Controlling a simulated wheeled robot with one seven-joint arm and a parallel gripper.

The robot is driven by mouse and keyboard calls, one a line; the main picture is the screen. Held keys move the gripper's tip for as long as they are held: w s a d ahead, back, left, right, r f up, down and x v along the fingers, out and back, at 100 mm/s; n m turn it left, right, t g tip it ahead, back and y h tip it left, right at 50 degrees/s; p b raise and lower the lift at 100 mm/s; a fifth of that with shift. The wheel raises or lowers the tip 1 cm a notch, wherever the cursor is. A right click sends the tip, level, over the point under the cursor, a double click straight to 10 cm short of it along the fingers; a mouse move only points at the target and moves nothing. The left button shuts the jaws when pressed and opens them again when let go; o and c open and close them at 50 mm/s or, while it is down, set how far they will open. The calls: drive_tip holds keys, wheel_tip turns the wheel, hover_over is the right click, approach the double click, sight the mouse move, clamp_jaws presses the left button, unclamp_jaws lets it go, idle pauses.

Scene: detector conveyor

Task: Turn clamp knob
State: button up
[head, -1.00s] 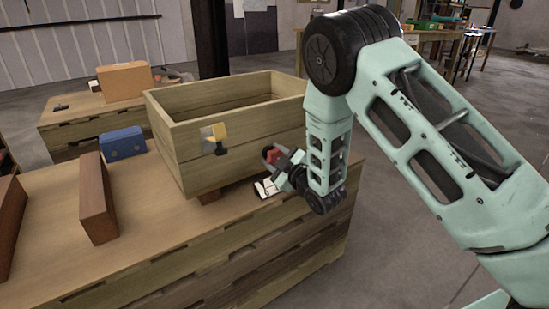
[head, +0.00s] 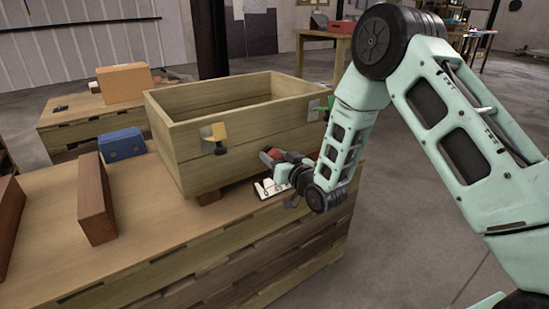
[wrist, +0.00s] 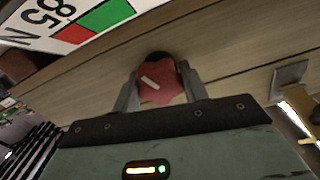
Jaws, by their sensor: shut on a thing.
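The red star-shaped clamp knob (wrist: 160,85) with a white mark sits against the wooden box's side in the wrist view. The white mark runs diagonally. My gripper (wrist: 161,88) has one finger on each side of the knob and is shut on it. In the head view, my gripper (head: 277,162) is at the front side of the wooden box (head: 255,150), low down, with a bit of red showing at its tip. The knob's stem is mostly hidden behind its head.
A yellow latch (head: 218,132) and a green part (head: 328,108) are on the box. A white card (head: 268,187) lies below my gripper. A scale marked 85 N (wrist: 72,22) shows in the wrist view. A blue case (head: 123,144) and a brown block (head: 96,200) stand left.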

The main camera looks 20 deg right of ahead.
drive_tip(key=shift+f+m, duration=0.1)
drive_tip(key=shift+m, duration=1.9)
drive_tip(key=o, duration=1)
drive_tip(key=shift+s, duration=0.1)
drive_tip(key=p+v, duration=0.4)
drive_tip(key=v, duration=1.3)
drive_tip(key=shift+s+d, duration=0.1)
